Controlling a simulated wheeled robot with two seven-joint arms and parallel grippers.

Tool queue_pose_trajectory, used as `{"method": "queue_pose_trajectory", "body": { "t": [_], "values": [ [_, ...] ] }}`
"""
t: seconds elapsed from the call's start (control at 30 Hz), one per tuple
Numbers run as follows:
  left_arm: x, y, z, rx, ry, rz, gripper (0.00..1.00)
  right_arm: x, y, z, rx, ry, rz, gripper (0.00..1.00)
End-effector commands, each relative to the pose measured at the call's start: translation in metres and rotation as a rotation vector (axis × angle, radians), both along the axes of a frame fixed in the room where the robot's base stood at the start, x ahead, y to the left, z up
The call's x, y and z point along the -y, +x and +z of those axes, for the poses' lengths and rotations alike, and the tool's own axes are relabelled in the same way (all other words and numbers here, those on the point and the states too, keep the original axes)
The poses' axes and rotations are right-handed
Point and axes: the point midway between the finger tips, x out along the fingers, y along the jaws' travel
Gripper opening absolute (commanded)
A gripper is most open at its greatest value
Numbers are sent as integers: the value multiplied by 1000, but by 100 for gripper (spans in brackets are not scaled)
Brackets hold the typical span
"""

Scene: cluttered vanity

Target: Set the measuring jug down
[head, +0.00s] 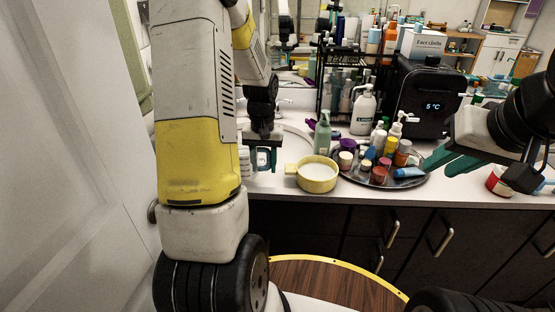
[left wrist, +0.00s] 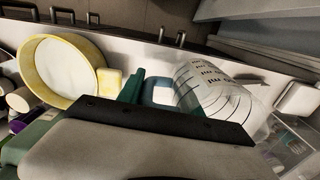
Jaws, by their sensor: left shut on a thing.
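The measuring jug (left wrist: 212,92) is clear with dark scale marks and a blue handle (left wrist: 160,93). My left gripper (head: 263,142) is shut on the handle, its green fingers on either side of it in the left wrist view. In the head view the jug (head: 244,161) shows partly behind my left arm, near the left end of the white counter (head: 283,187). I cannot tell whether its base touches the counter. My right gripper (head: 452,160) has green fingers and hangs over the counter at the right, apart from the jug; its opening is unclear.
A sink basin (head: 293,143) lies behind. Free counter is narrow.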

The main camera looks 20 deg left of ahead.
Motion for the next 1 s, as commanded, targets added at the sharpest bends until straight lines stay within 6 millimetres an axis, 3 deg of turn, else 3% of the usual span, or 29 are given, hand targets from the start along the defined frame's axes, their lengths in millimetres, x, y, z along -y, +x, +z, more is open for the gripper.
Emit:
{"method": "queue_pose_trajectory", "body": {
  "t": [0.07, 0.3, 0.67, 0.7, 0.8, 1.0],
  "values": [
    [-7, 5, -1, 0, 0, 2, 0, 0, 0, 0, 0, 0, 0, 26],
    [-5, 4, -35, -3, 0, 0, 0, 0, 0, 0, 0, 0, 0, 26],
    [-5, 4, -39, -1, 0, 1, 0, 0, 0, 0, 0, 0, 0, 26],
    [-5, 4, -39, 0, 0, 1, 50, 0, 0, 0, 0, 0, 0, 26],
    [-5, 4, -39, 0, 0, 1, 64, 0, 0, 0, 0, 0, 0, 26],
    [-5, 4, -39, 0, 0, 1, 64, 0, 0, 0, 0, 0, 0, 26]
  ]
}}
